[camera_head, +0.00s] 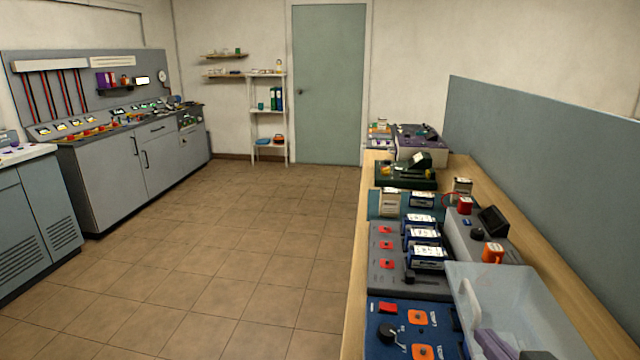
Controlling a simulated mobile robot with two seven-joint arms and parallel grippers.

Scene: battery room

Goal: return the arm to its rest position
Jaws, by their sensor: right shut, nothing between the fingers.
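My right gripper (537,355) shows only as a small dark piece at the bottom edge of the head view, low at the right in front of the pale bin. Most of it is cut off by the frame. It is shut, and I see nothing held in it. My left gripper and left arm are not in view.
A wooden bench (354,310) runs along the right by a grey-blue partition (540,165). It bears a translucent bin (560,305), a blue switch panel (385,308), a grey charger (385,283) with batteries and a green device (400,175). Tiled floor (215,260) is clear at left.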

